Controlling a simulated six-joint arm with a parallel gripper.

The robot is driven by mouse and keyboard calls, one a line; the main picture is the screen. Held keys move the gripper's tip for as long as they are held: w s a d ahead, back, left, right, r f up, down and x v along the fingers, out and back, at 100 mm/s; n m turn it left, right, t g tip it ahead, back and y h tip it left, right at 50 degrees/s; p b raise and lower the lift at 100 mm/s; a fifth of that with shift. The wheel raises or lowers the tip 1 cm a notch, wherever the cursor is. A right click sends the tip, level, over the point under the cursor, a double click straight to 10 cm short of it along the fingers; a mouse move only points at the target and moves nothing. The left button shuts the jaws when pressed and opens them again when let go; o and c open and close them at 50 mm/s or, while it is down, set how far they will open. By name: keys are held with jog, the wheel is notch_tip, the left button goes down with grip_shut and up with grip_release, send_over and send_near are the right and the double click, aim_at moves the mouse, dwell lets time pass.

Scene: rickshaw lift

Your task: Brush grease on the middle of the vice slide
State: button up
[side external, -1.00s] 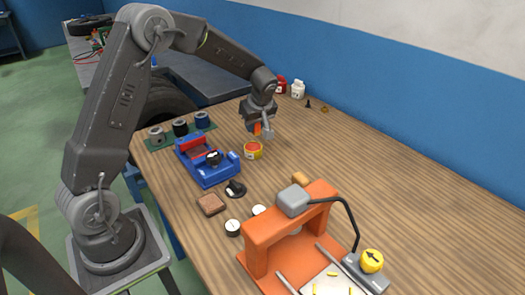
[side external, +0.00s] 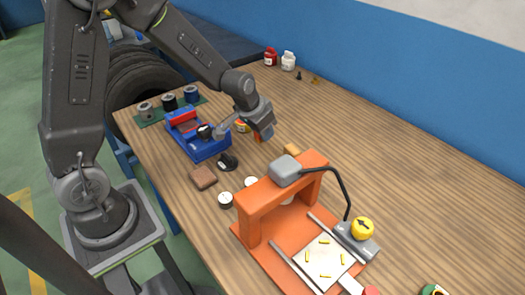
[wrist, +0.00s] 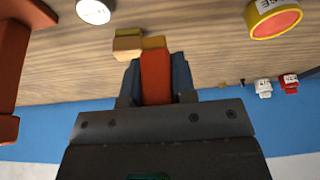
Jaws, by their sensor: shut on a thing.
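My gripper (side external: 258,134) is shut on the brush (side external: 257,138), which has an orange-red handle. In the wrist view the brush (wrist: 155,76) sits between the dark fingers, with a yellowish tip beyond them. The blue vice (side external: 207,150) with red parts stands left of my gripper in the side view, apart from it.
The orange press (side external: 286,178) stands at the front. A brown block (side external: 203,177), a black knob (side external: 227,162) and a white-topped round piece (side external: 225,200) lie near the vice. Red (side external: 270,57) and white (side external: 288,61) bottles stand at the back.

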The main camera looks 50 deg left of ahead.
jog(key=s+a+r, duration=0.1)
jog(key=s+a, duration=0.1)
jog(key=a, duration=0.8)
notch_tip(320, 180, up, 2)
send_over(188, 127)
jog(key=w+d, duration=0.2)
jog(key=w, duration=0.2)
jog(key=shift+s+a+f, duration=0.1)
jog(key=shift+f, duration=2.95)
jog(key=shift+s+a+f, duration=0.1)
jog(key=shift+s+f, duration=0.5)
jog(key=shift+f, duration=0.2)
jog(key=shift+s, duration=2.05)
jog(key=shift+w, duration=2.8)
jog(key=shift+s+a, duration=0.15)
jog(key=shift+a, duration=0.7)
jog(key=shift+s, duration=2.65)
jog(key=shift+w+d, duration=0.1)
jog(key=shift+w, duration=2.45)
jog(key=shift+w+r, duration=0.2)
jog(key=shift+w, duration=0.05)
jog(key=shift+w+v, duration=0.2)
jog(key=shift+v, duration=0.75)
jog(key=shift+r, duration=2.95)
